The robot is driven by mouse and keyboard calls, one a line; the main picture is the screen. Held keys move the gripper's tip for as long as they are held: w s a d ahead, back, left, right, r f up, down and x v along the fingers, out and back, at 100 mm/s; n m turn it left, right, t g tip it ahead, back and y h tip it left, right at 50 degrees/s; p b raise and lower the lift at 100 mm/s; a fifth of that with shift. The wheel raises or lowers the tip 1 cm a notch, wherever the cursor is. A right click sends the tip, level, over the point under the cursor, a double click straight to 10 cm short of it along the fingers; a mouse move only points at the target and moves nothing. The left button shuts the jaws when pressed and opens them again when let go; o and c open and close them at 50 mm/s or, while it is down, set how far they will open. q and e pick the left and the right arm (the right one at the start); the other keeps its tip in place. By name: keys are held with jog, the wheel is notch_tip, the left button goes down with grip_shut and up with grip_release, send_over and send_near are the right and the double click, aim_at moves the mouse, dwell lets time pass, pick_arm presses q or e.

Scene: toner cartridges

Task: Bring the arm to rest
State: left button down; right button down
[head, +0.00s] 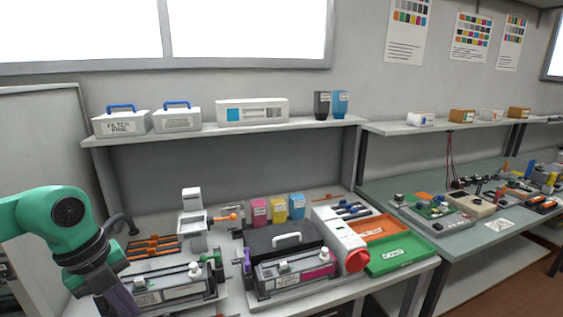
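My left arm comes in from the left edge, with a green elbow, a black joint and a purple-grey link that runs down out of the bottom edge. The fingers of my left gripper are below the picture. My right arm and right gripper do not show. A grey toner unit (172,289) lies behind the purple-grey link, partly hidden by it. A second unit with a magenta end (294,271) lies to its right on the bench, in front of a black case (272,242) with a white handle.
A white device with a red knob (341,244), an orange tray (377,227) and a green tray (400,254) stand on the right of the bench. Magenta (259,212), yellow (278,210) and blue (297,206) containers stand at the back. A shelf (215,130) runs above.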

pick_arm(q)
jog(key=w+d+n+t+h, duration=0.3)
jog(key=w+d+t+h, duration=0.5)
jog(key=w+a+n+t+y, duration=0.3)
jog(key=a+n+t, duration=0.2)
jog(key=n+t, duration=0.15)
jog(key=s+a+f+n+g+y, duration=0.1)
jog(key=s+a+f+n+y, duration=0.2)
jog(key=a+f+n+y, duration=0.55)
jog(key=s+d+f+n+g+h, duration=0.1)
jog(key=s+d+f+n+g, duration=0.2)
jog(key=s+d+f+g, duration=0.35)
jog(key=s+d+f+n+g+h, duration=0.1)
jog(key=s+d+f+n+g, duration=0.25)
jog(key=s+f, duration=0.6)
notch_tip(320, 180, down, 21)
jog(key=s+g, duration=0.2)
jog(key=s, duration=0.1)
jog(key=s+a+f, duration=0.1)
jog(key=s+f, duration=0.7)
jog(key=s+a+f+g, duration=0.1)
jog(key=s+a+f, duration=0.1)
jog(key=s+f, duration=0.6)
jog(key=shift+s+a+y, duration=0.3)
jog(key=shift+s+y, duration=0.05)
jog(key=shift+s, duration=0.45)
